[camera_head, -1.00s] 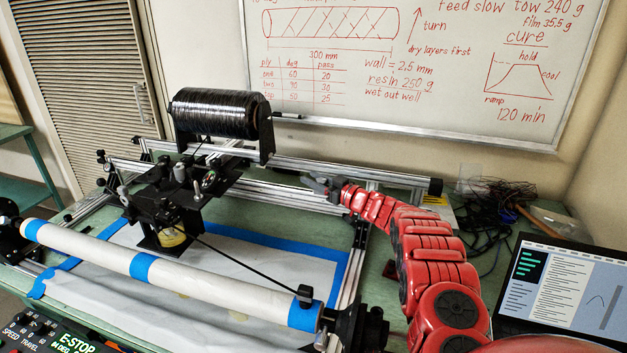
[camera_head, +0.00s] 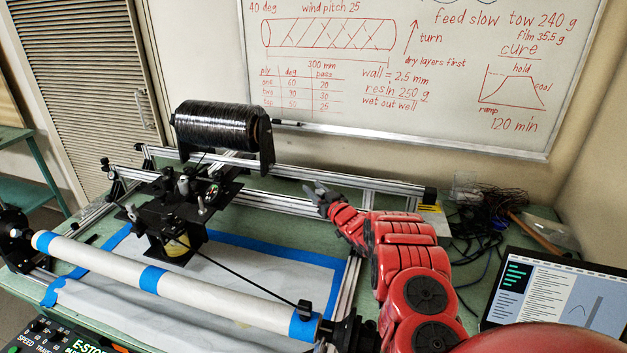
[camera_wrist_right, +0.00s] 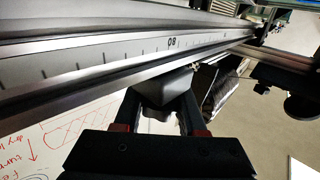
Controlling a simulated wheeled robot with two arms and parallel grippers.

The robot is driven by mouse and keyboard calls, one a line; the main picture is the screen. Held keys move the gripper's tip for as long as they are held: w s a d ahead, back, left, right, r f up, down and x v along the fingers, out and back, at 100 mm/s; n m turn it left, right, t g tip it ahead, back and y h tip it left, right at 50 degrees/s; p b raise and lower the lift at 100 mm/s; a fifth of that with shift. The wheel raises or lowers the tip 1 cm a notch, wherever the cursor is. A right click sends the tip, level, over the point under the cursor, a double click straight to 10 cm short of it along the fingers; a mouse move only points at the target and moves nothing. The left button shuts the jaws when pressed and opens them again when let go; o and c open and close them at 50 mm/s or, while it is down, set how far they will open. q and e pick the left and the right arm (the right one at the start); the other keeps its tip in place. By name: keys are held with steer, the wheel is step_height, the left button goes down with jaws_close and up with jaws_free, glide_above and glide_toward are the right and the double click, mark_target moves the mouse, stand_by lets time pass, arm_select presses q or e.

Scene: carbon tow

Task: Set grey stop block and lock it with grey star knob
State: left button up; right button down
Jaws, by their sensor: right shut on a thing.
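My right gripper (camera_head: 313,189) reaches in from the right at the rear aluminium rail (camera_head: 370,181) of the winding frame. In the right wrist view the gripper (camera_wrist_right: 162,112) is shut on a grey block (camera_wrist_right: 165,88), which I take to be the grey stop block. The block is between the two fingers, at the edge of the rail's ruler strip (camera_wrist_right: 130,52), close to a mark that reads 80 upside down. I cannot tell whether it is seated on the rail. I cannot make out the grey star knob. My left gripper is out of view.
A spool of black tow (camera_head: 215,125) stands behind the carriage (camera_head: 180,200). A pale mandrel (camera_head: 200,288) with blue tape lies across the front. A laptop (camera_head: 555,295) and loose black cables (camera_head: 490,205) are at the right. The whiteboard (camera_head: 430,60) is behind the rail.

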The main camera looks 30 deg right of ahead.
steer(key=m+h+p, duration=0.1)
steer(key=m+h, duration=0.1)
steer(key=h, duration=0.1)
steer(key=shift+w+r+p, duration=0.1)
steer(key=shift+r+p, duration=0.05)
steer(key=shift+p, duration=0.2)
steer(key=shift+s+d+m+g+h+b, duration=0.25)
steer(key=shift+d+m+g+h+b, duration=0.15)
steer(key=shift+m+g+h+b, duration=1.4)
steer(key=shift+s+d+m+g+h+b, duration=0.35)
steer(key=shift+m+g+h+b, duration=0.95)
steer(key=shift+h+b, duration=1.05)
steer(key=shift+s+d+m+g+h+b, duration=0.2)
steer(key=shift+d+m+g+h+b, duration=0.25)
steer(key=shift+m+g+h+b, duration=1.25)
steer(key=shift+t+b, duration=0.3)
steer(key=shift+b, duration=0.2)
steer(key=shift+c, duration=2.4)
jaws_free()
